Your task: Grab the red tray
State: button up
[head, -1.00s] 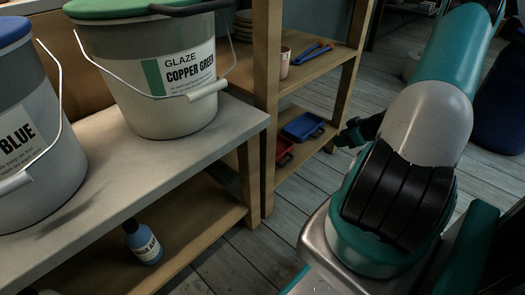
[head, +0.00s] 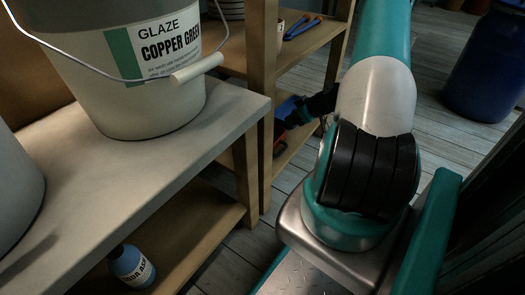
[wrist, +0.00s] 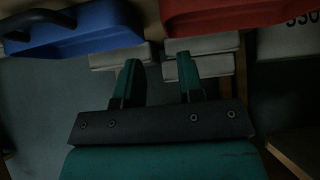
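The red tray (head: 279,143) is mostly hidden in the head view, with a small part showing beside the shelf post, below my gripper (head: 304,110). In the dark wrist view the red tray (wrist: 235,18) fills the upper right, cut off by the top edge. My gripper (wrist: 158,72) shows there with its two fingers apart and nothing between them. The fingers point up the picture, toward the gap between the red tray and a blue tray (wrist: 85,28). I cannot tell how far the fingertips are from the trays.
In the head view the blue tray (head: 288,105) is partly hidden behind my gripper. A wooden shelf post (head: 262,90) stands close left of it. A copper green glaze bucket (head: 130,105) stands on the bench (head: 140,170). Blue-handled pliers or tongs (head: 302,27) lie on the shelf above.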

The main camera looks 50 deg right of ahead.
aim_at(277, 126)
jog(key=b+x, duration=0.1)
jog(key=x, duration=0.2)
jog(key=shift+s, duration=0.1)
jog(key=b+x, duration=0.4)
jog(key=x, duration=0.1)
jog(key=shift+a+b, duration=0.35)
jog(key=shift+c, duration=0.2)
grip_shut()
